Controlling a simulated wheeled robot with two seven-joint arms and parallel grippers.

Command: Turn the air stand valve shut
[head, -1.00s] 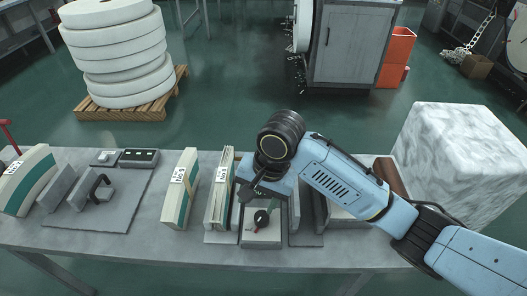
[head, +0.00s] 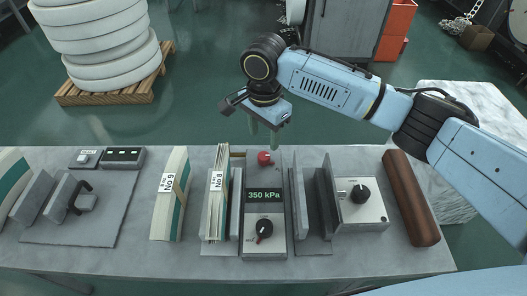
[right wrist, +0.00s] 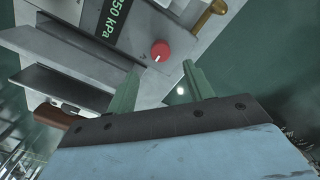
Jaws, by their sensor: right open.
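The air stand (head: 262,221) is a grey upright-faced unit on the bench with a display reading 350 kPa (head: 264,195). Which knob is the valve is not labelled legibly. My right gripper (head: 264,136) is above and just beyond the red knob, open and empty. Its green fingers (right wrist: 161,80) point toward the red knob, apart from it. My left gripper is not in view.
Boards marked No 8 (head: 216,205) and No 9 (head: 170,195) stand left of the stand. Grey plates (head: 327,205), a box with a black dial (head: 362,212) and a brown roller (head: 411,198) lie right. A brass fitting (right wrist: 212,18) shows beside the red knob.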

